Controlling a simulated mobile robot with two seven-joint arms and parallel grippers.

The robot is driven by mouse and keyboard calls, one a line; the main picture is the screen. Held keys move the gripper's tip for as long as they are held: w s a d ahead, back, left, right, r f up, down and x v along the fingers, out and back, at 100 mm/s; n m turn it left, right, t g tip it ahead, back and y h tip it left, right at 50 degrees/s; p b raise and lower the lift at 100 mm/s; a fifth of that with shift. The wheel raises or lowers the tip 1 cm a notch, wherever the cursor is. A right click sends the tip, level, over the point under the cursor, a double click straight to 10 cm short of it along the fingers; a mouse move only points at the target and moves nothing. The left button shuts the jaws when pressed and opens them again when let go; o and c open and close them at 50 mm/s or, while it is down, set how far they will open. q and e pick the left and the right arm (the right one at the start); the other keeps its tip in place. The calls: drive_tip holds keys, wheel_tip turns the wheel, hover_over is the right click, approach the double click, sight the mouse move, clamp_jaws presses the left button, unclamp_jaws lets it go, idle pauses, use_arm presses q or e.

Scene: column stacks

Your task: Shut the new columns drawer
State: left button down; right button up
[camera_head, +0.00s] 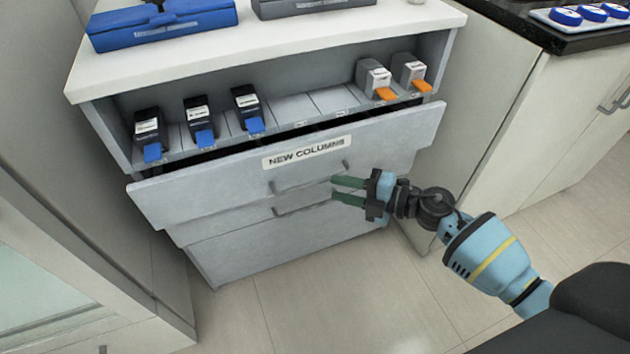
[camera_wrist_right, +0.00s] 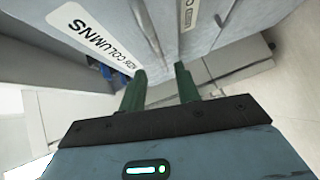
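The new columns drawer (camera_head: 225,190) is the upper grey drawer, with a "NEW COLUMNS" label. It stands slightly out from the cabinet, with a dark gap along its top edge. Its bar handle (camera_head: 310,178) is below the label. My right gripper (camera_head: 334,189) is at the right end of the handle, its green fingers parted and pointing at the drawer front. In the right wrist view the fingers (camera_wrist_right: 160,85) are apart with nothing between them, and the label (camera_wrist_right: 92,35) shows at upper left. I cannot tell whether the fingers touch the drawer. My left gripper is not in view.
A second drawer with its own handle (camera_head: 302,205) is below. Above is a shelf with several column boxes, blue-tabbed (camera_head: 200,122) at left and orange-tabbed (camera_head: 374,80) at right. A blue case (camera_head: 160,25) lies on the white top. The floor (camera_head: 330,290) in front is clear.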

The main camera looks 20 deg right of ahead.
sight(314, 183)
drive_tip(key=b+x, duration=0.1)
drive_tip(key=x, duration=0.6)
drive_tip(key=shift+w+a+f, duration=0.1)
drive_tip(key=shift+w, duration=0.05)
drive_tip(key=shift+c, duration=0.4)
clamp_jaws()
